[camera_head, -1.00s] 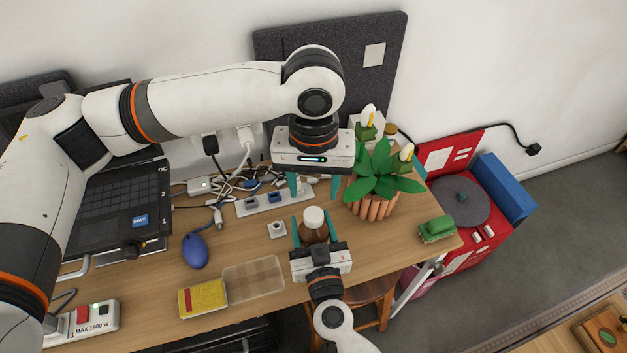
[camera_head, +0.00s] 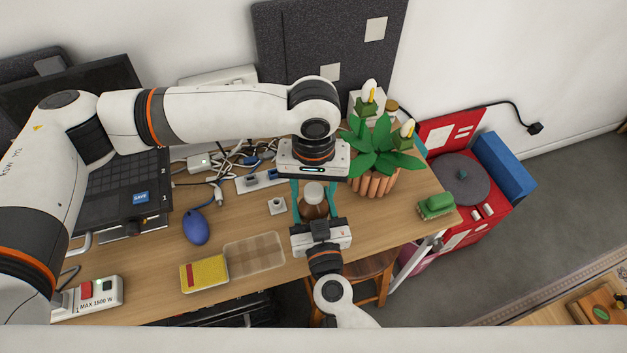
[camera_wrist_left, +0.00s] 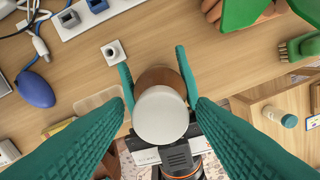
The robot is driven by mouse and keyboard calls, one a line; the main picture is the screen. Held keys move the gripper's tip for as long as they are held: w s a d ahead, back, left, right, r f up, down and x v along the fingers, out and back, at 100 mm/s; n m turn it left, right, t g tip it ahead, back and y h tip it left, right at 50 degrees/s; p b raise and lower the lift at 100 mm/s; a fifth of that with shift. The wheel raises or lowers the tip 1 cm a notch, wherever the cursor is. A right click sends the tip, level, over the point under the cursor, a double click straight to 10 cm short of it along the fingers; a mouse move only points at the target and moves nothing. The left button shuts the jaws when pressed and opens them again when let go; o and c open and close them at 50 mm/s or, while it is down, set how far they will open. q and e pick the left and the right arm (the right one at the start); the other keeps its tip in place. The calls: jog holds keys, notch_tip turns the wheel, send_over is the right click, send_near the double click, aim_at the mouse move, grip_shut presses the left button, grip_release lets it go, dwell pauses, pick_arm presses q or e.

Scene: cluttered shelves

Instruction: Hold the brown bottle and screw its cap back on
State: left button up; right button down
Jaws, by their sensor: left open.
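The brown bottle (camera_head: 316,211) stands upright near the table's front edge, with the white cap (camera_head: 313,190) on its top. I cannot tell how tightly the cap sits. My right gripper (camera_head: 314,216) comes from the front, its teal fingers against both sides of the bottle. My left gripper (camera_head: 314,186) points down from above, open, one finger on each side of the cap. In the left wrist view the cap (camera_wrist_left: 160,115) lies between the wide-apart left fingers with gaps on both sides, hiding most of the bottle (camera_wrist_left: 160,77).
A small white square holder (camera_head: 277,205) is left of the bottle. A power strip (camera_head: 262,182) lies behind, a potted plant (camera_head: 375,165) right. A green brush (camera_head: 435,205) is right.

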pick_arm(q)
jog(key=c, duration=1)
jog(key=m, duration=1.9)
jog(key=shift+m, duration=0.4)
jog(key=m, duration=0.7)
jog(key=shift+m, duration=0.4)
jog(key=o, duration=1.1)
jog(key=shift+c, duration=0.2)
